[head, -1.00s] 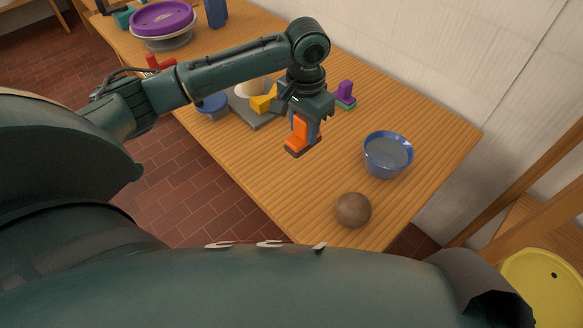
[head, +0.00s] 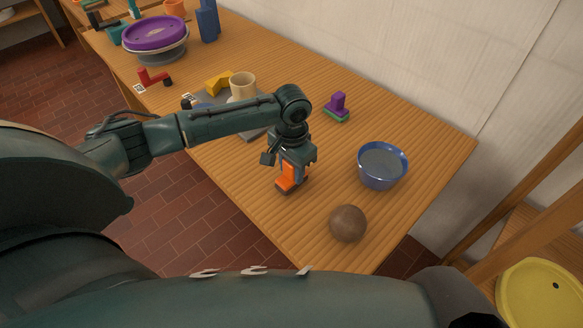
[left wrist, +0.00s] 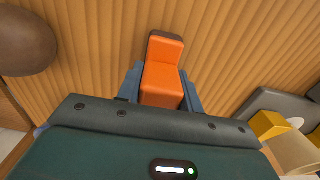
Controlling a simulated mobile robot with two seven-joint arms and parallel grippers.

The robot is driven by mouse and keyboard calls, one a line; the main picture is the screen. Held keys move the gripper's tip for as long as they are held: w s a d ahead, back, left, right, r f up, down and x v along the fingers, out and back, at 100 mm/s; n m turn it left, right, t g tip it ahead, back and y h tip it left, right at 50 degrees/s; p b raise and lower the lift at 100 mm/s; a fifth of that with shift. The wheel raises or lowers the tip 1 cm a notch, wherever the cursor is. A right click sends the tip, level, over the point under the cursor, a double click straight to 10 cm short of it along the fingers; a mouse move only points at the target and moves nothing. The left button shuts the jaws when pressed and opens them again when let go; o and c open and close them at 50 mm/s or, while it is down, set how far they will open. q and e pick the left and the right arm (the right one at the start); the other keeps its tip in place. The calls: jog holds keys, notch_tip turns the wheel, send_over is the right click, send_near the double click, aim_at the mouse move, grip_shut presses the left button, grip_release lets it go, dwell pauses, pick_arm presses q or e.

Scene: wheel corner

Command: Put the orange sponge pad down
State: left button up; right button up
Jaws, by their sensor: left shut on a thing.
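The orange sponge pad (head: 286,178) has an orange upper part and a dark underside. My left gripper (head: 292,174) is shut on it, its fingers on either side of the orange part. In the left wrist view the pad (left wrist: 162,78) sits between the two blue-grey fingers (left wrist: 161,92). The pad is low over the wooden table, near its front edge; I cannot tell whether its underside touches the wood. My right gripper is not in view.
A brown ball (head: 348,223) and a blue bowl (head: 381,168) stand to the right. A purple and green pad (head: 337,107) is behind. A beige cup (head: 243,86) and yellow block (head: 218,82) are behind my left arm. Bare table (head: 325,180) lies between pad and bowl.

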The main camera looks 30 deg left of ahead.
pick_arm(q)
jog(key=o, duration=0.7)
jog(key=shift+f, duration=0.1)
jog(key=shift+o, duration=2)
notch_tip(320, 180, up, 12)
jog(key=shift+r+p, duration=0.15)
jog(key=shift+p, duration=0.35)
jog(key=shift+d, duration=0.1)
